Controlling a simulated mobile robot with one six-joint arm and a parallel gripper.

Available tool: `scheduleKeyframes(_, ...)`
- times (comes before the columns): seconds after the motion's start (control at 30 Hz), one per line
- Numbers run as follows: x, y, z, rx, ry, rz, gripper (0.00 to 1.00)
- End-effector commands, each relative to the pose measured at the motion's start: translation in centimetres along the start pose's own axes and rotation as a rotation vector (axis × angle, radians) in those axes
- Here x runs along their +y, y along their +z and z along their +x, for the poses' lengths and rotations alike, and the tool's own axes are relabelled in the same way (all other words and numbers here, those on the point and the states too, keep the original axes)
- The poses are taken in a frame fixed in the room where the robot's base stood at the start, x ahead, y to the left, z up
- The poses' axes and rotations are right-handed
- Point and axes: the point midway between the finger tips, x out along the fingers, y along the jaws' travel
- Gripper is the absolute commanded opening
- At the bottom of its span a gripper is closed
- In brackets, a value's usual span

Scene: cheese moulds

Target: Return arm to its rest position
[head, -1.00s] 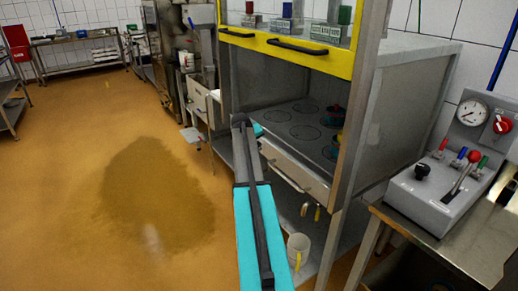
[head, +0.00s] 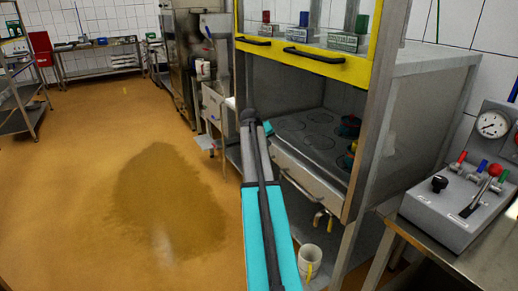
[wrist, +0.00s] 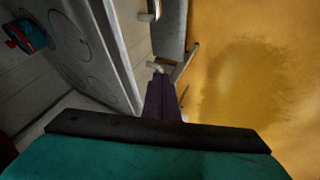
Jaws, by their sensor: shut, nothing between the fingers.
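My arm, with teal covers and dark links, reaches up from the bottom middle of the head view in front of the steel cabinet (head: 415,115). Its far end is beside the cabinet's open front. In the wrist view, my gripper (wrist: 162,98) shows as dark fingers close together, with nothing between them. There, the cabinet's surface with round plates (wrist: 85,40) lies to the left and the floor to the right. A blue-green object with a red part (wrist: 28,36) sits at upper left, apart from the fingers.
A control box (head: 460,205) with a gauge and coloured levers stands on a steel table at right. A white bucket (head: 310,262) is low by the cabinet. A yellow-framed front (head: 335,68) hangs above the opening. The floor at left is clear, with a dark wet patch (head: 168,200).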

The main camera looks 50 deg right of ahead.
Motion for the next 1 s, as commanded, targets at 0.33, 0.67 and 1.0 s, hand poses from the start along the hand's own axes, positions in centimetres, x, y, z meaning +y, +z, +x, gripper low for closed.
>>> scheduleKeyframes(0.33,-1.1,-0.5,-0.2,0.005,-0.006,-0.011,0.00)
scheduleKeyframes(0.67,-12.7,0.5,2.9,-0.031,-0.080,-0.124,0.00)
scheduleKeyframes(1.0,-27.8,7.4,6.8,-0.113,-0.177,-0.275,0.00)
